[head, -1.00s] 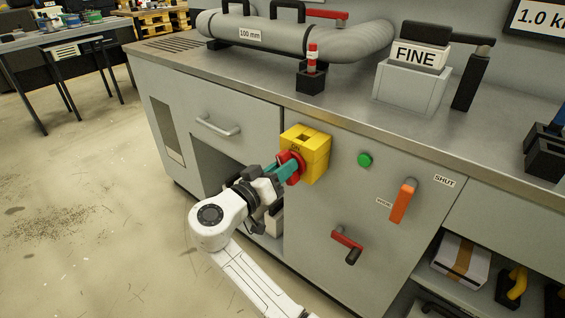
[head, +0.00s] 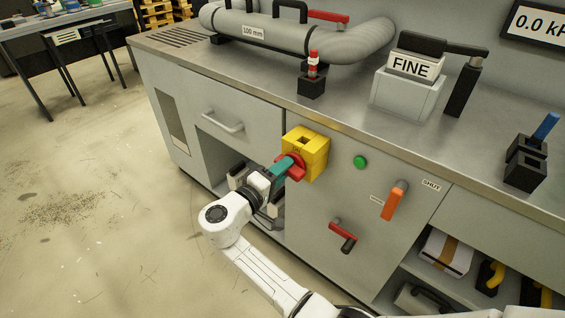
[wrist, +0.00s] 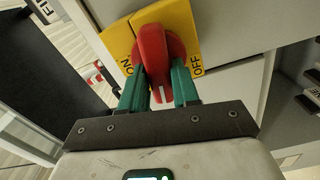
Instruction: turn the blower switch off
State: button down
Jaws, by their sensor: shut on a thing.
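The blower switch is a red rotary knob (wrist: 155,50) on a yellow box (head: 312,147) on the grey cabinet front. In the wrist view, the yellow plate carries ON at the left and OFF at the right. The knob's white mark points toward the gripper, between the two labels in the picture. My gripper (wrist: 158,84) has a teal finger on each side of the knob and is shut on it. In the head view, my gripper (head: 286,168) reaches the box from the lower left and partly hides the knob.
A green button (head: 360,162), an orange lever (head: 393,203) beside a SHUT label, and a red-handled crank (head: 343,235) sit right of the box. A grey pipe (head: 290,38) and a FINE block (head: 415,70) stand on the bench.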

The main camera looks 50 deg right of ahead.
jog(key=shift+n+p, duration=0.65)
jog(key=shift+n, duration=0.45)
jog(key=shift+f, duration=0.1)
jog(key=c, duration=0.9)
grip_release()
jog(key=a, duration=1.1)
jog(key=shift+s, duration=0.15)
